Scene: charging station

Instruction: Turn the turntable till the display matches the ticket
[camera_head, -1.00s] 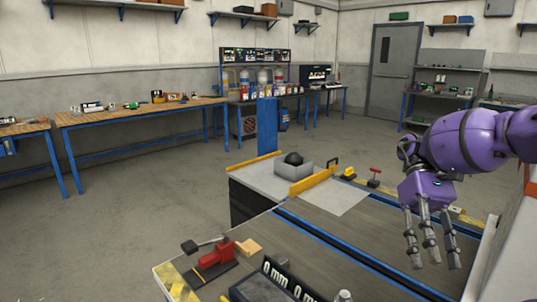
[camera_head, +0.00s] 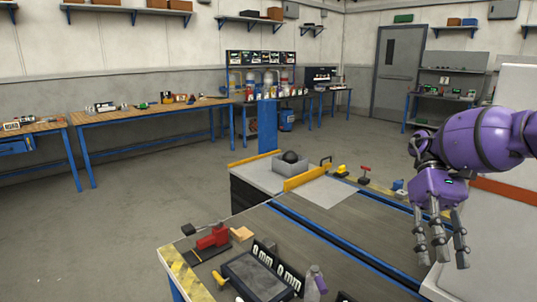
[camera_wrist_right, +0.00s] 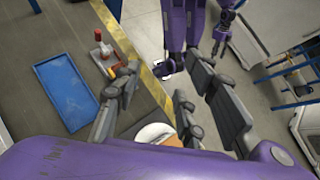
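My right gripper (camera_head: 442,252) hangs over the right side of the long workbench (camera_head: 325,248), fingers pointing down. Its fingers are spread, with nothing between them in the right wrist view (camera_wrist_right: 155,115). A black sign reading "0 mm 0 mm" (camera_head: 276,268) stands at the bench's near edge beside a dark tilted panel (camera_head: 250,276). In the wrist view a round white and orange thing (camera_wrist_right: 155,133) lies partly hidden behind my fingers; I cannot tell whether it is the turntable. I cannot make out a ticket. Purple arm parts show at the top of the wrist view; my left gripper's state is unclear.
A red clamp (camera_head: 212,240) sits at the bench's near left. A white panel (camera_head: 500,230) stands close by my right arm. A blue tray (camera_wrist_right: 66,92) lies on the bench. The left floor is clear.

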